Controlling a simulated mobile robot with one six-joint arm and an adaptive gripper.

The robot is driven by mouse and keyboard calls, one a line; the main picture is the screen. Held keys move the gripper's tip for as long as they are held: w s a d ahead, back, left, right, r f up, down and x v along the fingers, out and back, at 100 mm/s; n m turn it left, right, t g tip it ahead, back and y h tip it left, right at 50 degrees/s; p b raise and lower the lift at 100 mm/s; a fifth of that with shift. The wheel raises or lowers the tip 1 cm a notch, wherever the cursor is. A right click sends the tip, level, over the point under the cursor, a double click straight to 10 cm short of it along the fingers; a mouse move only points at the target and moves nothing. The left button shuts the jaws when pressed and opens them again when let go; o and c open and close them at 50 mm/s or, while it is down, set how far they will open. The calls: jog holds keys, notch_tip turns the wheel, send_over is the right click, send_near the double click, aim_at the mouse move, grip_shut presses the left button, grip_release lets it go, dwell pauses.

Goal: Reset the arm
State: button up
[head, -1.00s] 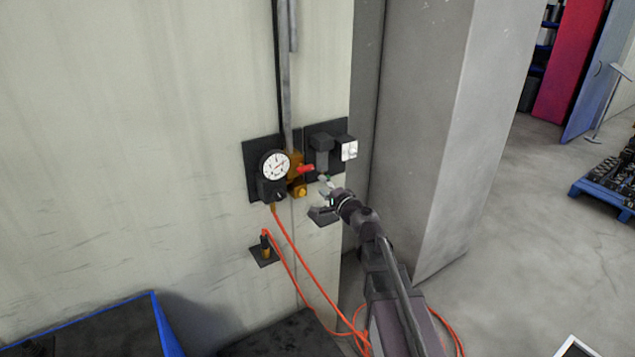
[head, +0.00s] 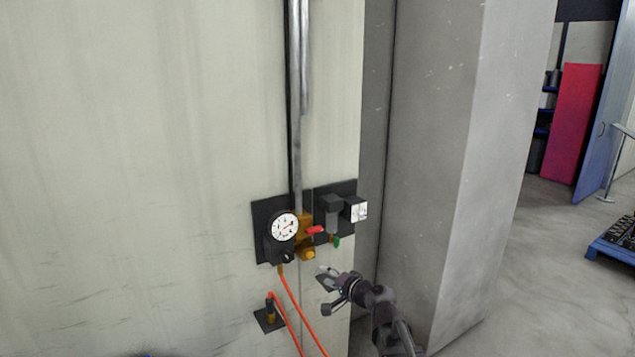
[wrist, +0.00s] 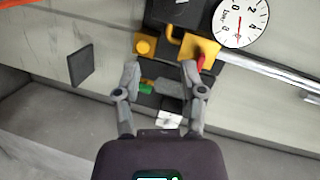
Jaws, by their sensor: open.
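My gripper (head: 328,287) is in front of the wall, just below and right of the air panel in the head view. In the wrist view my gripper (wrist: 160,78) has its two fingers spread, with nothing held between them. Beyond the fingers are a green part (wrist: 146,88), a red lever (wrist: 201,62) and a yellow knob (wrist: 143,46). The green part also shows in the head view (head: 337,241), under the grey filter, apart from my gripper.
A round gauge (head: 284,227) and a red lever (head: 315,230) sit on the wall panel beside a vertical pipe (head: 295,120). Orange hose (head: 300,320) hangs below. A grey column (head: 440,170) stands at the right, with open floor (head: 540,260) beyond it.

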jog(key=s+d+f+n+g+h+b, duration=0.3)
jog(key=s+d+f+g+h+b, duration=0.1)
jog(key=s+f, duration=0.6)
jog(key=s+d+f+n+g+h+b, duration=0.4)
jog(key=s+d+f+g, duration=0.4)
jog(key=f, duration=0.6)
jog(key=s+d+h+b, duration=0.1)
jog(key=s+d+h, duration=0.1)
jog(key=s, duration=0.1)
jog(key=shift+f, duration=0.3)
